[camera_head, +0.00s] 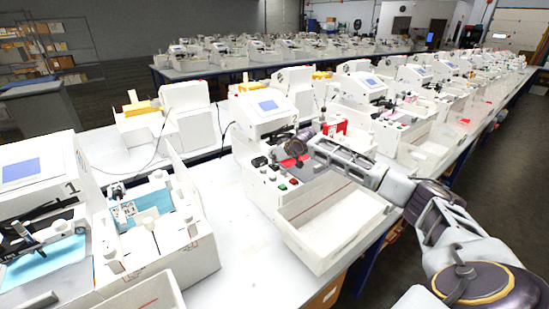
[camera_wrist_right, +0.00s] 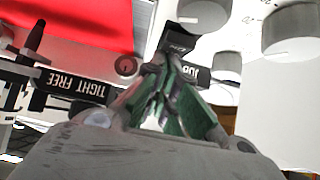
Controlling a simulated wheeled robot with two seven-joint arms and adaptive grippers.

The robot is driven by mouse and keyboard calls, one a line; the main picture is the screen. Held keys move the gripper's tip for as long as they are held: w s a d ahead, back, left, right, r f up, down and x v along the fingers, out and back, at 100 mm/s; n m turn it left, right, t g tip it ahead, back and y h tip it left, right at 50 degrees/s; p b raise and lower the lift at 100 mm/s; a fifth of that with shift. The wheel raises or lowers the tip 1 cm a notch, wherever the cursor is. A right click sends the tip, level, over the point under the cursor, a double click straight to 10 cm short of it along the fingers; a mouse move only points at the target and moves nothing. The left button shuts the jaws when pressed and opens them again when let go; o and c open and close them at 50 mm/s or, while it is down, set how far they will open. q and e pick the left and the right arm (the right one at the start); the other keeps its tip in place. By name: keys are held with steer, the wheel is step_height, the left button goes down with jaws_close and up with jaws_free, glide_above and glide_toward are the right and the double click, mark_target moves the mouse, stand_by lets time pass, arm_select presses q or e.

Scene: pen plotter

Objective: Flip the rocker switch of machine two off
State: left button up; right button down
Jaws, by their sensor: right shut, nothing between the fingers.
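Machine two (camera_head: 262,118) is a white pen plotter with a blue screen and a "2" on its body. Its front panel has a red button, a green button and dark controls. My right gripper (camera_head: 288,155) reaches in from the right over the red bed near this panel. In the right wrist view, the shut, empty fingers (camera_wrist_right: 165,62) end close to a small black block (camera_wrist_right: 178,40), which looks like the rocker switch. I cannot tell whether they touch it, nor its on or off position. My left gripper is not in view.
In the wrist view, grey knobs (camera_wrist_right: 292,30) are at right, and black labels "TIGHT FREE" (camera_wrist_right: 75,85) and "JOB" at left and right. A white open tray (camera_head: 330,222) fronts machine two. Machine one (camera_head: 40,165) stands at left; more machines line the table behind.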

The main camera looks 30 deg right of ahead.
steer(key=shift+s+f, duration=0.25)
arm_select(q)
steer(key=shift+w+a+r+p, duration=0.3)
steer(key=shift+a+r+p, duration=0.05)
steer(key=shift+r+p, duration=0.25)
arm_select(e)
steer(key=shift+s+f, duration=0.1)
steer(key=shift+s, duration=0.6)
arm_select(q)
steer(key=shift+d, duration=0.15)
